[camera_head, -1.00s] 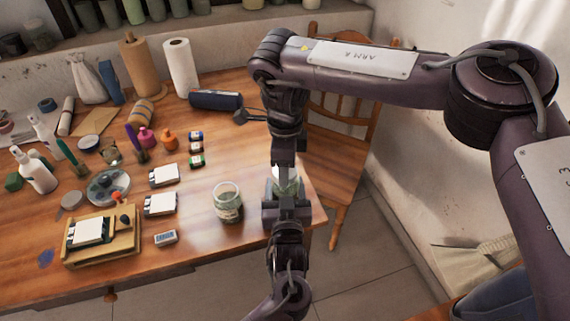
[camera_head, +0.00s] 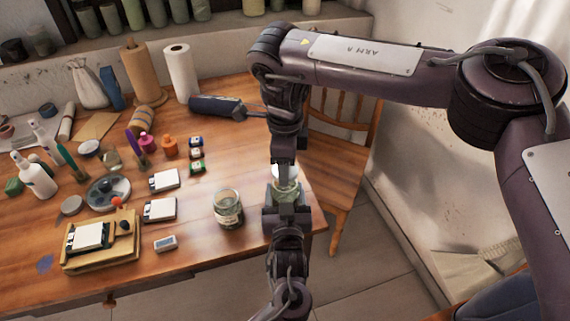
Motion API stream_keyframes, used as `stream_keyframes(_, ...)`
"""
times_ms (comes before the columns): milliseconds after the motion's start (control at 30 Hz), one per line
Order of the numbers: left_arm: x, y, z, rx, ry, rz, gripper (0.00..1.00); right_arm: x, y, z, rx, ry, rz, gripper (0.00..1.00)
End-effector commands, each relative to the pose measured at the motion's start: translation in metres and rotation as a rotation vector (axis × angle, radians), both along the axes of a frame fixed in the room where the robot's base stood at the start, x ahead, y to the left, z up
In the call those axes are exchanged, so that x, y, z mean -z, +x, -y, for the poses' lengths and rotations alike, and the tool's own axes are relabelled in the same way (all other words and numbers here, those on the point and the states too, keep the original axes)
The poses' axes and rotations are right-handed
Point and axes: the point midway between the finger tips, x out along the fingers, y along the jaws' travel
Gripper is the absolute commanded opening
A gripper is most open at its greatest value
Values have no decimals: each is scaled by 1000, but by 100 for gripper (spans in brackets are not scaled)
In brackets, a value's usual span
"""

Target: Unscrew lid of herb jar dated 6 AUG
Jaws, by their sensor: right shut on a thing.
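A glass jar with greenish contents (camera_head: 287,196) stands near the right edge of the wooden table, partly hidden by my grippers. A pale lid (camera_head: 288,172) shows at its top. My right gripper (camera_head: 284,164) comes down from above and is shut on the lid. My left gripper (camera_head: 287,208) comes from the front and is at the jar's body; its finger gap is hidden. A second glass jar (camera_head: 228,209) with a label and greenish contents stands to the left, with no lid visible on it. No date is readable on either jar.
The table (camera_head: 195,250) is clear at its front middle. White-and-dark boxes (camera_head: 160,210), a wooden tray (camera_head: 128,255), bottles and paint pots fill the left. A wooden chair (camera_head: 345,160) stands at right.

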Motion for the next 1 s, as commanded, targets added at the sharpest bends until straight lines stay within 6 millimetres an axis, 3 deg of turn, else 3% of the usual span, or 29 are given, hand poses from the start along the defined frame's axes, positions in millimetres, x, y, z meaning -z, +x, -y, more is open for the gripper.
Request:
stream_keyframes(167,0,0,0,0,0,-1,0,-3,0,0,0,0,1,23)
stream_keyframes(500,0,0,0,0,0,-1,0,-39,0,0,-1,-1,2,23)
stream_keyframes(700,0,0,0,0,0,-1,0,-40,0,0,0,0,0,23)
stream_keyframes(733,0,0,0,0,0,-1,63,-40,0,0,0,0,0,23)
stream_keyframes(900,0,0,0,0,0,-1,84,-40,0,0,0,-1,0,23)
stream_keyframes(1000,0,0,0,0,0,0,84,-40,0,0,0,-1,0,23)
